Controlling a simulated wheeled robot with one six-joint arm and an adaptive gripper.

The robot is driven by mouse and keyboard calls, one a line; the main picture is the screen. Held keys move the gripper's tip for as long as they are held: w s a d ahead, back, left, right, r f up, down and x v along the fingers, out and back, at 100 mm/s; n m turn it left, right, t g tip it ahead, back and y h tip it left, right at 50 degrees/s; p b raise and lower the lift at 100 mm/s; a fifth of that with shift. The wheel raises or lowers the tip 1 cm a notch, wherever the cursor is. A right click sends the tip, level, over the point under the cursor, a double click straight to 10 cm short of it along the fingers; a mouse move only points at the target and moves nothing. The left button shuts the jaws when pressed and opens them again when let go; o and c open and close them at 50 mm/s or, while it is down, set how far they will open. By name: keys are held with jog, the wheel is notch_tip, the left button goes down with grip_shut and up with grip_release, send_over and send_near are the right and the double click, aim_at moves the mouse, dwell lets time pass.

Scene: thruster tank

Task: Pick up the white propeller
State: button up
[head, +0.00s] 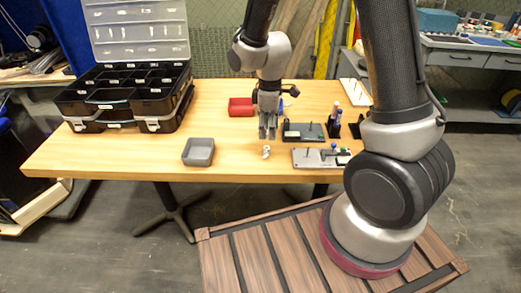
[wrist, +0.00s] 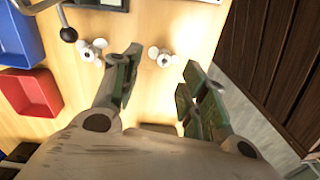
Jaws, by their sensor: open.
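A small white propeller (head: 266,152) lies on the wooden table near its front edge, just in front of my gripper (head: 267,134) in the head view. In the wrist view a white propeller (wrist: 163,57) shows between the fingertips of my gripper (wrist: 163,72), towards the table beyond them. A second white propeller (wrist: 92,50) lies to its left, outside the left finger. I cannot make out this second one in the head view. My gripper points down above the table with its fingers apart and nothing between them.
A grey tray (head: 198,150) stands left of the propeller. A red tray (head: 241,107) is behind the gripper, with a blue bin (wrist: 15,40) beside it. Plates with fittings (head: 320,158) lie to the right. A black organiser (head: 125,98) fills the table's left end.

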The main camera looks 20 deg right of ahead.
aim_at(266, 151)
jog(key=f, duration=0.7)
jog(key=shift+s+a, duration=0.25)
jog(key=shift+a, duration=0.15)
jog(key=c, duration=0.4)
jog(key=shift+c, duration=0.3)
